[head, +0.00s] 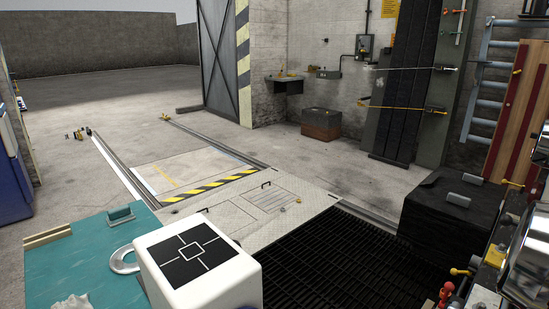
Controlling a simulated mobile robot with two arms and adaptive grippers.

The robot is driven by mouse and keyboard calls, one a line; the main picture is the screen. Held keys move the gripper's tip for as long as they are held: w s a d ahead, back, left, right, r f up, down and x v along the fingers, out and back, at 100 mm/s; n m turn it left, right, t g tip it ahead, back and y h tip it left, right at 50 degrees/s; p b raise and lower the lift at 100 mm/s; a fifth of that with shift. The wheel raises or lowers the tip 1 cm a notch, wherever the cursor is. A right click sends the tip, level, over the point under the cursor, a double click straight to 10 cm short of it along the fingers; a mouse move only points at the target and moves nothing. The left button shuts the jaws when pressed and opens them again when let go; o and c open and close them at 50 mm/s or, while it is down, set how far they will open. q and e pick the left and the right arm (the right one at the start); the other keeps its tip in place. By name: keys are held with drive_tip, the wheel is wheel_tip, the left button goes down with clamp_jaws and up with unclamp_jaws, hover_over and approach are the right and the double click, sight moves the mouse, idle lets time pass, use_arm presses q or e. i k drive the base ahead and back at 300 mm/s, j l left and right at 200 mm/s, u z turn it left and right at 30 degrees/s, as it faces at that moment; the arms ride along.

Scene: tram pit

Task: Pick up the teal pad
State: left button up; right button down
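A small teal block-like pad (121,215) stands on a teal-topped surface (95,255) at the lower left in the head view. It is close to that surface's far edge. A flat metal ring (122,262) lies near it, toward the viewer.
A wooden strip (48,236) lies left of the pad. A dark grating (325,262) covers the floor at the lower middle. A black box (440,222) stands on the right. Open concrete floor (85,105) extends at the back left.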

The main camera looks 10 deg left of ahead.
sight(121, 214)
drive_tip(key=u, duration=1.35)
drive_tip(key=k+j, duration=0.15)
drive_tip(key=j, duration=0.2)
drive_tip(key=k+j+z, duration=0.1)
drive_tip(key=j, duration=0.2)
drive_tip(key=k+j, duration=0.2)
drive_tip(key=j, duration=0.15)
drive_tip(key=j+z, duration=0.45)
drive_tip(key=j, duration=1.05)
drive_tip(key=i+j+z, duration=0.2)
drive_tip(key=i+j, duration=0.2)
drive_tip(key=j, duration=0.25)
drive_tip(key=i+j+z, duration=0.1)
drive_tip(key=j, duration=0.25)
drive_tip(key=i+j+z, duration=0.1)
drive_tip(key=i+j, duration=0.15)
drive_tip(key=j, duration=0.15)
drive_tip(key=i+j+z, duration=0.1)
drive_tip(key=j, duration=0.3)
drive_tip(key=i+l, duration=0.05)
drive_tip(key=i, duration=0.05)
